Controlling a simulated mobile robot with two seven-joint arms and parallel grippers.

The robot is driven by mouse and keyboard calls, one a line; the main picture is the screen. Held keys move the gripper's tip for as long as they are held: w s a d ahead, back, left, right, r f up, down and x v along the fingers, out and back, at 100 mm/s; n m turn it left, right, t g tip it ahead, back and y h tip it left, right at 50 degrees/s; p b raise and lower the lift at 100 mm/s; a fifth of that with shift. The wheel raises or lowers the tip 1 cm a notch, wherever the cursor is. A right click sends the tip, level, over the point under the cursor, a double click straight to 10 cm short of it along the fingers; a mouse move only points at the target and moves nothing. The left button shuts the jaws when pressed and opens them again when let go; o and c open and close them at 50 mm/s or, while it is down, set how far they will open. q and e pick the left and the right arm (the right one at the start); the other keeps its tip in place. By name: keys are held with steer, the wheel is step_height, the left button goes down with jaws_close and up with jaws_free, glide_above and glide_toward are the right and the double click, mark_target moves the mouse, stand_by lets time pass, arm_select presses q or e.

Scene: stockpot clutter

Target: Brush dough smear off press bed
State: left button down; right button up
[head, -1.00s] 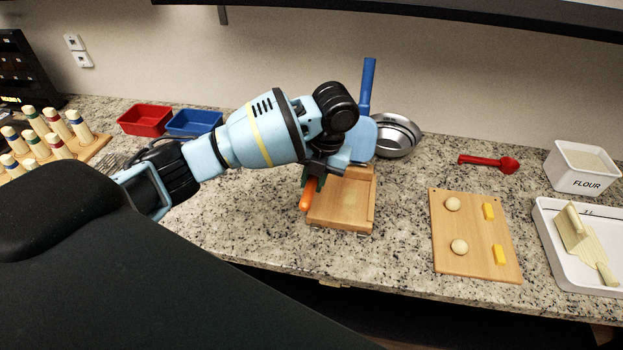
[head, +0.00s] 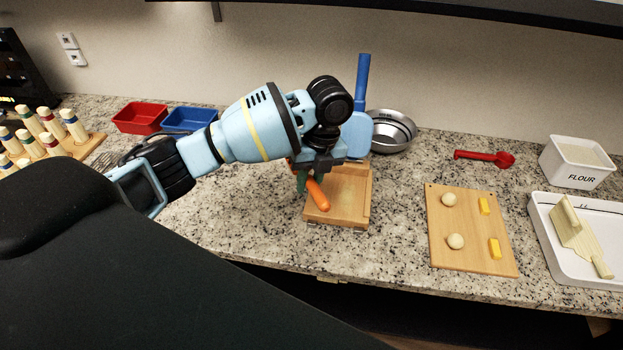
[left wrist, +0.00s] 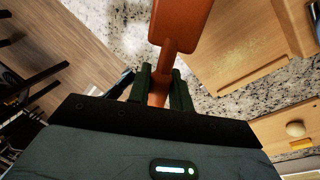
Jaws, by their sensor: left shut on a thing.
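The press (head: 366,190) stands mid-counter, with a wooden bed (head: 345,196) and a blue plate with an upright blue handle (head: 363,85) at its back. My left gripper (head: 305,181) is at the bed's left edge, its dark green fingers shut on an orange brush (head: 318,195). The brush slants down to the right over the bed's left part; I cannot tell whether it touches the wood. In the left wrist view the brush (left wrist: 180,22) extends from between the fingers (left wrist: 162,82), beside the bed (left wrist: 235,45). I cannot make out a dough smear. My right gripper is not in view.
A steel bowl (head: 390,132) stands behind the press. To the right are a board (head: 470,255) with dough balls and yellow blocks, a red scoop (head: 485,157), a flour bin (head: 577,165) and a white tray (head: 545,262). Red (head: 140,117) and blue (head: 190,121) bins stand back left.

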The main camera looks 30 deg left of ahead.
arm_select(q)
steer(key=n, duration=0.2)
steer(key=s+n+h, duration=0.1)
steer(key=n, duration=0.1)
steer(key=s+n, duration=0.1)
steer(key=n, duration=0.2)
steer(key=shift+d+r+g, duration=0.2)
steer(key=shift+d+g, duration=0.1)
steer(key=shift+d, duration=0.1)
steer(key=s+d+r+n+t+h, duration=0.2)
steer(key=s+n, duration=0.4)
steer(key=n, duration=1.3)
steer(key=shift+s+d+h, duration=0.15)
steer(key=shift+s+h, duration=0.2)
steer(key=shift+h, duration=0.15)
